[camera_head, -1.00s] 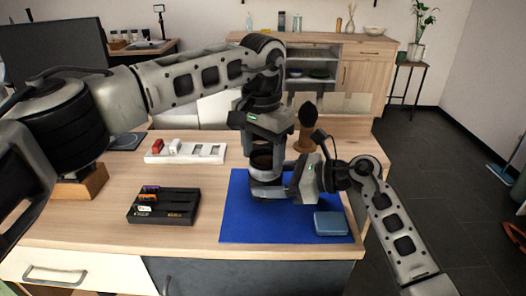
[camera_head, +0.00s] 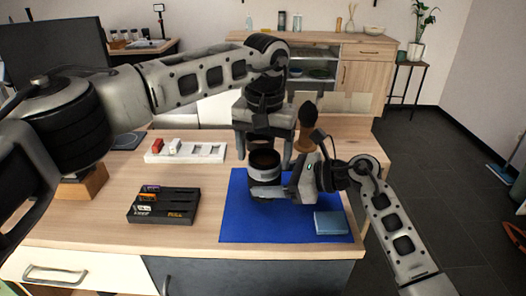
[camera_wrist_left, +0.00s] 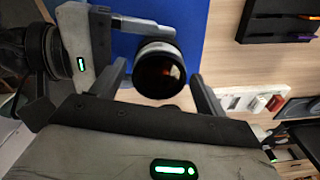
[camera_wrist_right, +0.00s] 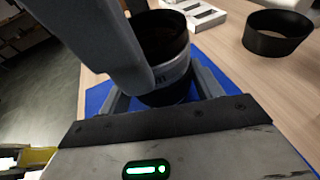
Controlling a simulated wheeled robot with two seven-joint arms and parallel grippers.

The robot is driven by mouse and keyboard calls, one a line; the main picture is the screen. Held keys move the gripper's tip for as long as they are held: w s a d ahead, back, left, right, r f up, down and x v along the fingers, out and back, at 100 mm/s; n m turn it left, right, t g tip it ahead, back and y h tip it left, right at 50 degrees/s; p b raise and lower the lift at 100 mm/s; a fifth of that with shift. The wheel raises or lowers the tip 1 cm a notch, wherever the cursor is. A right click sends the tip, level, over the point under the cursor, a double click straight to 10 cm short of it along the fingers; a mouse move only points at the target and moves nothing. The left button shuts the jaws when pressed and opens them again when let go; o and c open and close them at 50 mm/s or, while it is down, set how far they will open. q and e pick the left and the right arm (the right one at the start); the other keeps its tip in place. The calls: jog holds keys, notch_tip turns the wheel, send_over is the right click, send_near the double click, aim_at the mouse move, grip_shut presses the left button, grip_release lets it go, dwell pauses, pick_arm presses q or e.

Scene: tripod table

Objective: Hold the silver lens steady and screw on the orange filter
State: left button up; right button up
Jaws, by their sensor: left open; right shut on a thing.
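The silver lens (camera_head: 264,180) stands upright over the blue mat, a dark barrel with a silver band; it also shows in the right wrist view (camera_wrist_right: 173,74). My right gripper (camera_head: 268,190) is shut on it from the right side. At the lens's top is a dark rim with orange-brown glints inside (camera_wrist_left: 160,75), which looks like the orange filter; I cannot tell how tightly it sits. My left gripper (camera_wrist_left: 158,78) is open above the lens, its fingers on either side of the rim and apart from it. One of its fingers hides part of the lens in the right wrist view.
A blue-grey cloth or case (camera_head: 330,222) lies on the mat (camera_head: 240,225). A black slotted tray (camera_head: 164,218) and a white tray (camera_head: 185,157) stand to the left. A brush (camera_head: 307,125) stands behind. A dark open ring (camera_wrist_right: 277,33) sits on the table.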

pick_arm(q)
jog(key=n, duration=0.3)
jog(key=shift+d+n, duration=0.15)
jog(key=shift+n, duration=0.25)
jog(key=n, duration=0.3)
jog(key=shift+d+n, duration=0.1)
jog(key=shift+n, duration=0.2)
jog(key=c, duration=1)
jog(key=shift+f, duration=0.1)
jog(key=shift+m, duration=1.5)
jog(key=m, duration=0.3)
jog(key=shift+a+f, duration=0.15)
jog(key=shift+a, duration=0.1)
